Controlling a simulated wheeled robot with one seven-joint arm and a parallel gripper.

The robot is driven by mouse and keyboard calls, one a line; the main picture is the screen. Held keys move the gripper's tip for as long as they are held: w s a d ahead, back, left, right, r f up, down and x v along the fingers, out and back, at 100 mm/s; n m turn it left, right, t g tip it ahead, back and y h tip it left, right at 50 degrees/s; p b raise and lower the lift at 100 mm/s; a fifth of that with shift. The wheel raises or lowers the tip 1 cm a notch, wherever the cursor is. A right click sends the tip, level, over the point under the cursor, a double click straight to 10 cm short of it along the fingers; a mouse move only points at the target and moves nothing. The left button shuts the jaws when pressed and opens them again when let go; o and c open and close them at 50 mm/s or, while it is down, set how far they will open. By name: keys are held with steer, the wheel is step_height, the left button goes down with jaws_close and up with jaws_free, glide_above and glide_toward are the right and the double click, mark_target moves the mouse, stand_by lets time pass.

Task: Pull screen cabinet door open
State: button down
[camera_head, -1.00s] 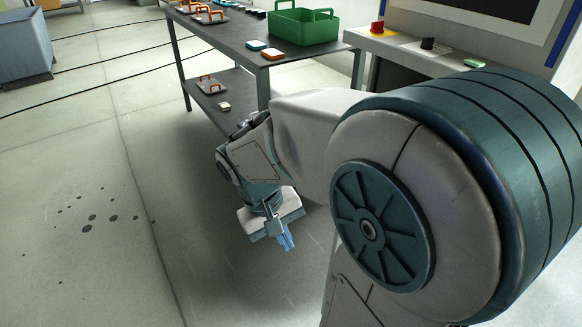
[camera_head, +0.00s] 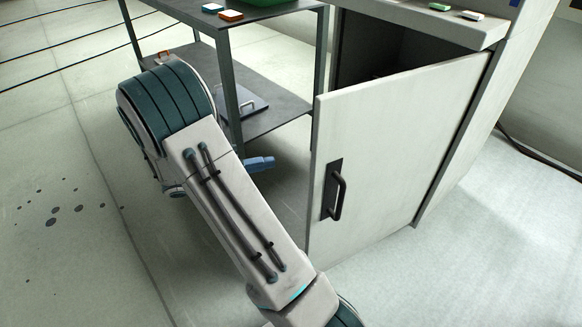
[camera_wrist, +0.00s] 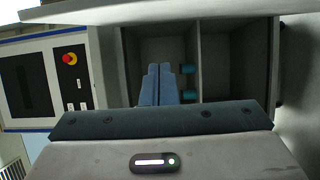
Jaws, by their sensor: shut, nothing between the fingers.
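The screen cabinet door (camera_head: 385,160) is pale grey and stands partly open in the head view, with a dark gap above and behind it. Its black bar handle (camera_head: 338,190) is on the door's outer face near the left edge. My gripper (camera_head: 262,163) has blue fingers and is left of the door's free edge, apart from the handle. In the wrist view my gripper (camera_wrist: 159,84) is shut and empty, its fingers in front of the open cabinet interior (camera_wrist: 235,75). The fingertips' distance to the cabinet is hard to tell.
A dark metal table (camera_head: 265,25) with a lower shelf stands behind my arm, its legs close to my gripper. A grey ledge (camera_head: 420,18) juts out above the door. The wrist view shows a red button (camera_wrist: 69,58) on a control panel.

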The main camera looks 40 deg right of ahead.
steer(key=s+d+b, duration=0.3)
steer(key=s+d, duration=0.4)
steer(key=d, duration=0.1)
steer(key=shift+s+d, duration=0.15)
steer(key=shift+s, duration=0.15)
